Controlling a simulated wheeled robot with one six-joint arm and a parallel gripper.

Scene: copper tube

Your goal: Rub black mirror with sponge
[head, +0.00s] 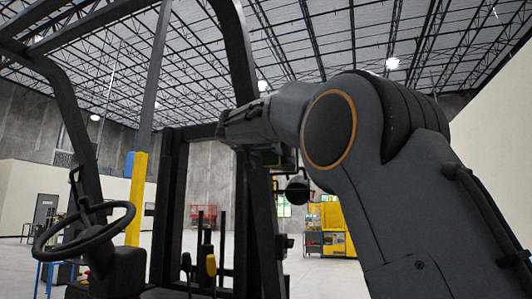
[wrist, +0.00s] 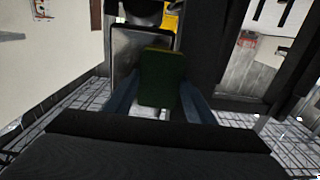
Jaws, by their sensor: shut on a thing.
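My gripper (wrist: 160,98) is shut on a sponge (wrist: 160,75), with one bluish finger on each side of it. The sponge is dark green with a yellow edge. Just beyond it in the wrist view is a grey panel in a dark frame (wrist: 126,45), which looks like the black mirror. The sponge overlaps the panel's lower right part; I cannot tell whether they touch. In the head view a bit of the green sponge (head: 267,157) shows below my wrist, beside the forklift's dark post. My fingers are mostly hidden there.
The forklift's dark frame post (head: 245,60) rises close to my wrist. A steering wheel (head: 84,228) is at the left and a yellow column (head: 136,198) stands behind it. A small dark rounded part (head: 297,189) hangs below my wrist. Yellow equipment (head: 333,225) stands farther back on open floor.

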